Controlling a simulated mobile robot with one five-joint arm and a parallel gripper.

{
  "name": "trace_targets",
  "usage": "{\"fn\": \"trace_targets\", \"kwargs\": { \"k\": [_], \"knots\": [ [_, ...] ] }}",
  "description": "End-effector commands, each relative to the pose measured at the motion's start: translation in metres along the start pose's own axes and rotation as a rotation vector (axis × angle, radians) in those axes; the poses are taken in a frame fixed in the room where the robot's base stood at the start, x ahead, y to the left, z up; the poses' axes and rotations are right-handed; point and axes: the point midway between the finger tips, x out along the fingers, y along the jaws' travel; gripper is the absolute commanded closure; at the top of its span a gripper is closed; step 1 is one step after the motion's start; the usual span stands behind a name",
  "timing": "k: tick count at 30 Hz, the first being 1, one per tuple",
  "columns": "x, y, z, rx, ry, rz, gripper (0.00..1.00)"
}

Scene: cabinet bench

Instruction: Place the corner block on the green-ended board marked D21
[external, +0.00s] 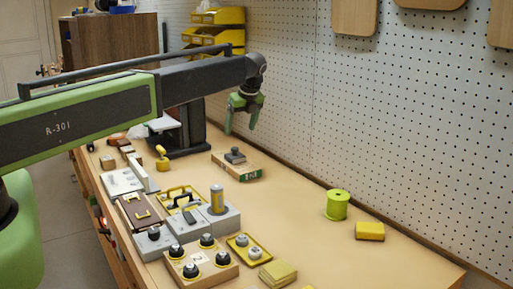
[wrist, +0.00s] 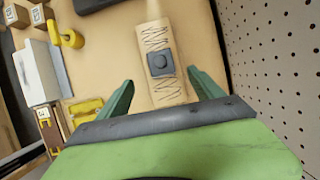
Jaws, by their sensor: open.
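The board has a green end with a small marking, too small to read. A dark grey square block with a raised knob (external: 235,156), likely the corner block, sits on top of the board. In the wrist view the block (wrist: 161,63) lies near the middle of the board (wrist: 152,33), beyond and between my two green fingers (wrist: 160,80). The fingers are apart from it. Zigzag lines mark the board's top on both sides of the block.
A dark machine stand (external: 185,132) is behind the board. Yellow trays, grey boxes and a knob panel (external: 205,270) crowd the bench's left side. A green spool (external: 337,204) and yellow sponge (external: 370,231) lie to the right. The pegboard wall (external: 400,120) borders the bench.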

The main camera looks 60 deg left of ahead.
Motion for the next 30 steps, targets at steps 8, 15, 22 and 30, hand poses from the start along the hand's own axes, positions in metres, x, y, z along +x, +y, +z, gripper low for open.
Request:
{"fn": "trace_targets", "kwargs": {
  "k": [8, 15, 22, 30],
  "knots": [
    [0.001, 0.0, -0.002, -0.002, 0.001, 0.0, 0.24],
    [-0.043, 0.041, -0.127, -0.384, 0.103, -0.011, 0.24],
    [-0.112, 0.143, -0.315, -1.114, 0.271, 0.129, 0.24],
    [-0.146, 0.215, -0.402, -1.556, 0.307, 0.305, 0.24]
  ]
}}
